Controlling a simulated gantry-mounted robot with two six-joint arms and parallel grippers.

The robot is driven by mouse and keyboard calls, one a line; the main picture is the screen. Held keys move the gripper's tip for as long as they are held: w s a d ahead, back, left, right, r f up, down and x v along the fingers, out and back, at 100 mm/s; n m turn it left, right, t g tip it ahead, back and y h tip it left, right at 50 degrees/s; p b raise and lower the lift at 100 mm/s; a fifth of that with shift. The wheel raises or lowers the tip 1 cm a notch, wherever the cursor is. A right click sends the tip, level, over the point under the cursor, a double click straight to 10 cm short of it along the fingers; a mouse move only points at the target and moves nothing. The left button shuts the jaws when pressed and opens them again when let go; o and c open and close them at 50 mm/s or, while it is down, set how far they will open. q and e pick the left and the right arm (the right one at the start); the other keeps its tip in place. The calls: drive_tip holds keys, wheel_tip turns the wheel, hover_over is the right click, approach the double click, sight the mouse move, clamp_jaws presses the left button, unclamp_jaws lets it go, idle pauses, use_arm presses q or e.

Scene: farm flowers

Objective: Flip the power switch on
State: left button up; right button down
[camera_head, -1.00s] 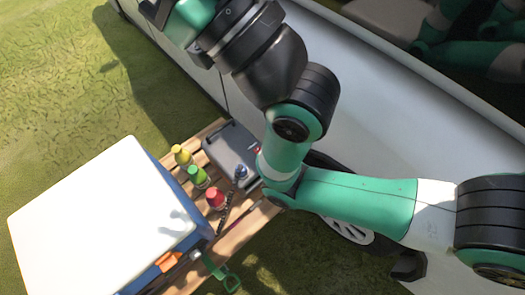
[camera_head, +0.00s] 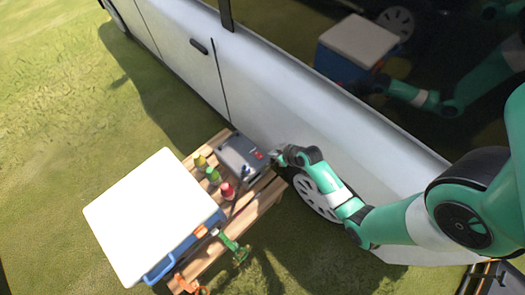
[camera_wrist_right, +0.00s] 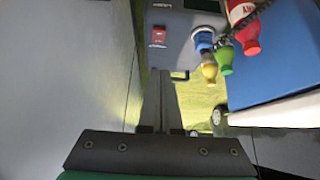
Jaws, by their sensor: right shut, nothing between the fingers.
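A grey box (camera_head: 236,150) lies on the wooden slatted table, close to the white vehicle. A small red switch (camera_head: 259,155) sits on its near-right part; the red switch also shows in the right wrist view (camera_wrist_right: 158,37), on the grey panel (camera_wrist_right: 180,22). I cannot tell which way it is set. My right gripper (camera_head: 277,157) is just right of the switch in the head view. In the right wrist view its fingers (camera_wrist_right: 160,75) are shut and empty, pointing toward the switch with a small gap visible in the picture. My left gripper is not in view.
Yellow, green and red bottles (camera_head: 227,190) stand left of the box. A blue cooler with a white lid (camera_head: 150,215) stands beside them. A green-handled tool (camera_head: 235,248) lies at the table's front. The vehicle's side (camera_head: 300,110) is close behind my right arm.

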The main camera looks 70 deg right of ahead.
drive_tip(key=shift+d+r, duration=0.1)
drive_tip(key=shift+d, duration=0.1)
drive_tip(key=b, duration=0.7)
hover_over(259, 156)
drive_tip(key=s, duration=0.3)
drive_tip(key=f, duration=0.5)
drive_tip(key=a+f, duration=0.1)
drive_tip(key=f, duration=0.1)
drive_tip(key=shift+w+f, duration=0.2)
drive_tip(key=shift+f, duration=0.2)
wheel_tip(259, 156, down, 4)
drive_tip(key=shift+r+b, duration=0.25)
drive_tip(key=shift+b, duration=0.65)
drive_tip(key=shift+f, duration=0.25)
